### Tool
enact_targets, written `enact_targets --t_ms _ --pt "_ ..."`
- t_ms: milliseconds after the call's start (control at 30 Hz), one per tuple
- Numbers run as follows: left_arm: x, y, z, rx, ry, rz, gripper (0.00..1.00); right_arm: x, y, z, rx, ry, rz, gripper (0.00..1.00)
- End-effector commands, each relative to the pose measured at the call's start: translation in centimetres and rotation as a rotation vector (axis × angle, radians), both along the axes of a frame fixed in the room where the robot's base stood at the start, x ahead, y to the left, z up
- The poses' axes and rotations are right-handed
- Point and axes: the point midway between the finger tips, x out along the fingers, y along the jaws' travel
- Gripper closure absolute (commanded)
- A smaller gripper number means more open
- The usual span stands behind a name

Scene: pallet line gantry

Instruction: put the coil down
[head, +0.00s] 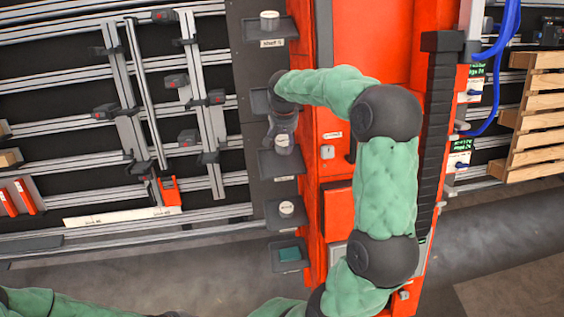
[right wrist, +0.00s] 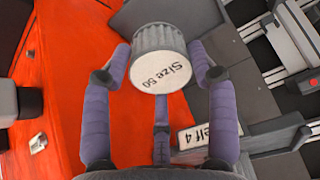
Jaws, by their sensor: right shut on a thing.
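The coil (right wrist: 160,62) is a short grey ribbed cylinder with a white face marked "Size 50" in the right wrist view. My right gripper (right wrist: 160,75) is shut on it, with its purple fingers around its sides. In the head view my right gripper (head: 283,135) is at the column of small shelves, just above the middle shelf (head: 292,168). The coil is mostly hidden there, and I cannot tell whether it touches a shelf. A tag ending in "elf 4" (right wrist: 200,134) shows beside the fingers. My left gripper is out of view.
Another pale cylinder (head: 269,20) stands on the top shelf and one (head: 286,208) on a lower shelf. A teal block (head: 289,254) is on the bottom shelf. An orange cabinet (head: 337,215) stands close on the right, and a rail rack (head: 120,100) on the left.

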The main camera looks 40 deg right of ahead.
Motion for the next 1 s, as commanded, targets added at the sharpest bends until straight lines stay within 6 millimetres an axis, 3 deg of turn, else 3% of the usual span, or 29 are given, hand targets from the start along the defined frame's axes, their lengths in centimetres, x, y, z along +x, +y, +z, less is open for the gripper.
enact_targets --t_ms 300,567,800,1000 --pt "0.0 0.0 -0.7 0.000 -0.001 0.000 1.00 0.1 -0.1 -4.6 0.017 -0.011 -0.007 0.87" --pt "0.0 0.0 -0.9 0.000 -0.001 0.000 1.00 0.1 -0.1 -6.4 0.016 -0.011 -0.007 0.87" --pt "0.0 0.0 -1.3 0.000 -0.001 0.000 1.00 0.0 0.0 -9.9 0.017 -0.009 -0.006 0.87" --pt "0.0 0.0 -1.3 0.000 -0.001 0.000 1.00 0.1 0.0 -10.5 0.016 -0.011 -0.006 0.93"
